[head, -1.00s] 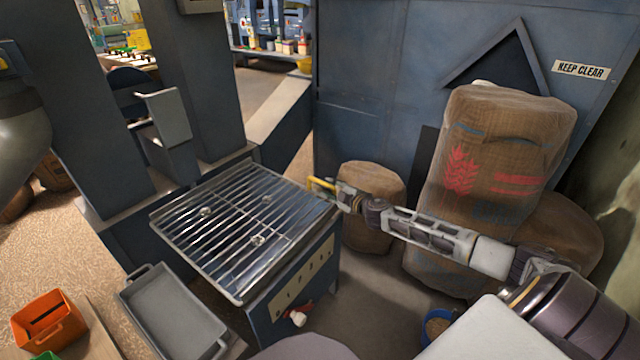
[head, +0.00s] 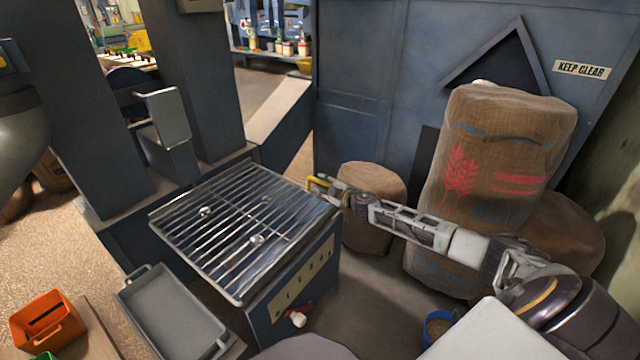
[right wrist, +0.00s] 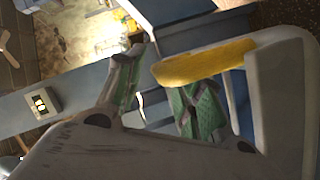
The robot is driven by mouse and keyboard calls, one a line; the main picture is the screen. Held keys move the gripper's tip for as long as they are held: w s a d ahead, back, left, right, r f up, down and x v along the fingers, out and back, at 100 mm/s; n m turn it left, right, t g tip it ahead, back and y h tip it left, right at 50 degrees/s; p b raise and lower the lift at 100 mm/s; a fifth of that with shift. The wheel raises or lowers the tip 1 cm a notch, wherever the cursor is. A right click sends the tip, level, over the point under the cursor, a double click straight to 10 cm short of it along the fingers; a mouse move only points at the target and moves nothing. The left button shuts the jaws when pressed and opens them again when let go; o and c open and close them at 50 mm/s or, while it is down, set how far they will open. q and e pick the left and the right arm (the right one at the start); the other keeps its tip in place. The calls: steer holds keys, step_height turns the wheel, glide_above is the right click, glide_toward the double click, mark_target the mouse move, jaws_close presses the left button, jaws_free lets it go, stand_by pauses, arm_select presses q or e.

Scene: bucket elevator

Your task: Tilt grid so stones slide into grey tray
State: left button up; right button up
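The metal grid (head: 215,252) lies over the blue hopper, with 3 stones on it: one at left (head: 205,212), one at the back (head: 266,199) and one near the front (head: 257,241). The grey tray (head: 165,310) stands empty, lower left of the grid. My right gripper (head: 322,186) is at the grid's right back corner, beside a yellow part. In the right wrist view its two green-padded fingers (right wrist: 158,95) are apart, with a yellow bar (right wrist: 205,63) close by; I see nothing clamped between them. My left gripper is not in view.
An orange bin (head: 48,320) stands at lower left. Burlap sacks (head: 500,175) stand behind my right arm against the blue wall. Dark blue posts (head: 95,110) rise behind the grid. A blue bucket (head: 438,328) is on the floor at front right.

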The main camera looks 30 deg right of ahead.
steer(key=shift+x, duration=1.5)
steer(key=shift+c, duration=0.2)
jaws_close()
